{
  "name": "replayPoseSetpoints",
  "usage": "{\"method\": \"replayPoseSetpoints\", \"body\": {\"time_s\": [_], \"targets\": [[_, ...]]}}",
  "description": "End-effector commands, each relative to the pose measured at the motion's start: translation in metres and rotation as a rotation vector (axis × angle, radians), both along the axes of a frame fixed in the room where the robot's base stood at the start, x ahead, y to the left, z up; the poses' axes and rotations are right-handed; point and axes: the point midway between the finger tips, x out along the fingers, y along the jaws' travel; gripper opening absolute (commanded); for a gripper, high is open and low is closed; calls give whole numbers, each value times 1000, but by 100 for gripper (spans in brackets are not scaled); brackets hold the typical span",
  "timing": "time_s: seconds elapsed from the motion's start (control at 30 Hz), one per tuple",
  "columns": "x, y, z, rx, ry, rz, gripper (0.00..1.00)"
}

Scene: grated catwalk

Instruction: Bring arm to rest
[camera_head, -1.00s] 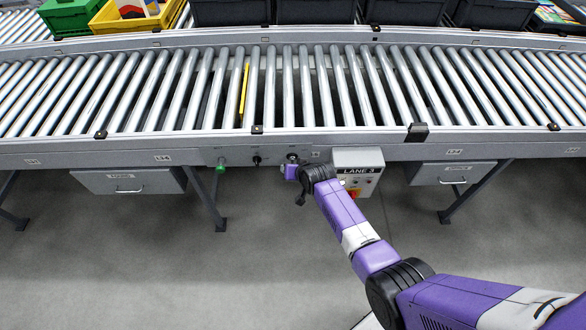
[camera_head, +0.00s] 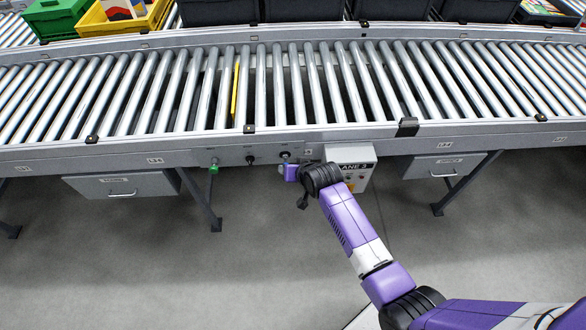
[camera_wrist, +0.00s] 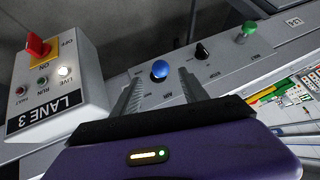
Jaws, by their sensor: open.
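My arm (camera_head: 350,222) reaches from the lower right up to the front rail of the roller conveyor. My gripper (camera_wrist: 160,76) is open and empty in the wrist view, its two grey fingers apart and pointing at the rail. A round blue knob or button (camera_wrist: 160,70) on the rail shows between the fingertips; I cannot tell whether they touch it. In the head view my gripper (camera_head: 290,172) is small and partly hidden by my wrist, just left of the LANE 3 box (camera_head: 362,180).
The LANE 3 box (camera_wrist: 60,90) has a red switch (camera_wrist: 38,47) and a lit LIVE lamp. A black knob (camera_wrist: 202,51) and a green knob (camera_wrist: 249,30) sit along the rail. Drawers (camera_head: 122,185) hang under the conveyor (camera_head: 140,95). Open floor (camera_head: 180,270) lies in front.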

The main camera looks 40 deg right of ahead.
Motion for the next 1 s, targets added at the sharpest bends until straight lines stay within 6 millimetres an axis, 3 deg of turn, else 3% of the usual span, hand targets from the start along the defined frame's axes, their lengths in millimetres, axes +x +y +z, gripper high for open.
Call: {"method": "replayPoseSetpoints", "body": {"time_s": [0.73,0.93,1.0], "targets": [[1,-1,7,-19,-20,13,52],[27,-9,55,-101,-177,39,52],[23,-7,77,-153,-262,56,52]]}}
